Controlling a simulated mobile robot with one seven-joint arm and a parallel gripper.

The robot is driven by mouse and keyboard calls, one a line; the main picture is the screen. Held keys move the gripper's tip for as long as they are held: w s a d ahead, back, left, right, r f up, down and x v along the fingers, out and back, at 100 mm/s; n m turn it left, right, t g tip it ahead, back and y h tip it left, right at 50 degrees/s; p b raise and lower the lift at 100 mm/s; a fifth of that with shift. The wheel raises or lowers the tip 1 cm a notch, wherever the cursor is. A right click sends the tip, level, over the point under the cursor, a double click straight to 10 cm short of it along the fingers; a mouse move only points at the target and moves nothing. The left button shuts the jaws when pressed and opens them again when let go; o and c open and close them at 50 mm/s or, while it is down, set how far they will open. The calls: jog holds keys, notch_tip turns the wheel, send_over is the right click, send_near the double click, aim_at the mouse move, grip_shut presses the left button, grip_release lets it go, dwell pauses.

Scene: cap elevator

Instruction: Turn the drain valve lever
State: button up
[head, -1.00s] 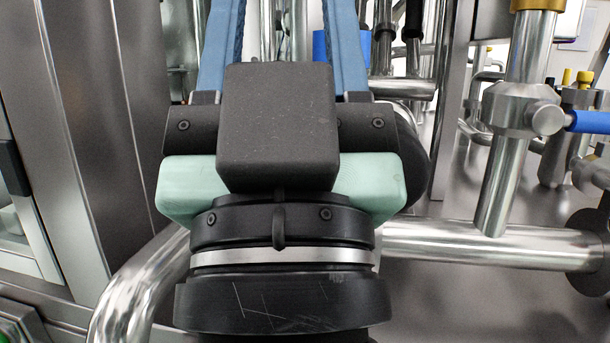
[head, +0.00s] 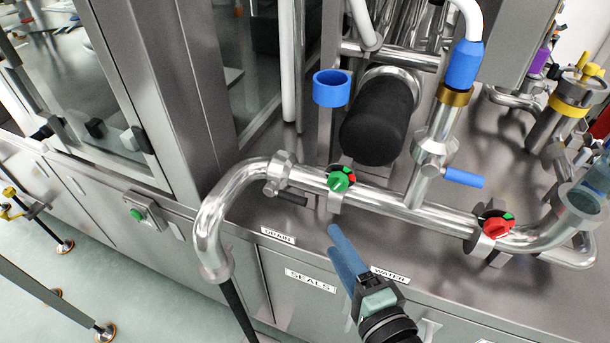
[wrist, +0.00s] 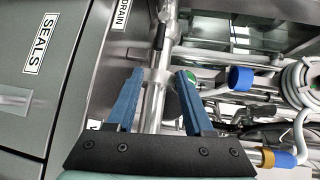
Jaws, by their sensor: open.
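The drain valve lever (head: 291,198) is a short black handle on the left part of the steel pipe, above the white DRAIN label (head: 278,235). It points right and slightly down in the head view. In the wrist view, a black bar that looks like this lever (wrist: 160,36) lies beyond the fingertips, near the DRAIN label (wrist: 122,14). My gripper (head: 333,240) has blue fingers and is right of and below the lever in the head view, apart from it. In the wrist view my gripper (wrist: 161,74) is open with nothing held, its fingers showing either side of a pipe.
A green knob (head: 340,180) and a red knob (head: 494,226) sit on the pipe (head: 390,203). A blue-handled valve lever (head: 462,177) is right of centre. A blue ring (head: 332,89) and a black cylinder (head: 378,120) stand behind. The counter front is clear.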

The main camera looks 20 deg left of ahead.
aim_at(301, 205)
jog(key=shift+m+y, duration=0.4)
jog(key=x, duration=0.8)
jog(key=s+a+x, duration=0.1)
jog(key=x, duration=0.3)
jog(key=shift+w+f, duration=0.1)
jog(key=shift+f, duration=0.25)
grip_shut()
dwell(0.6)
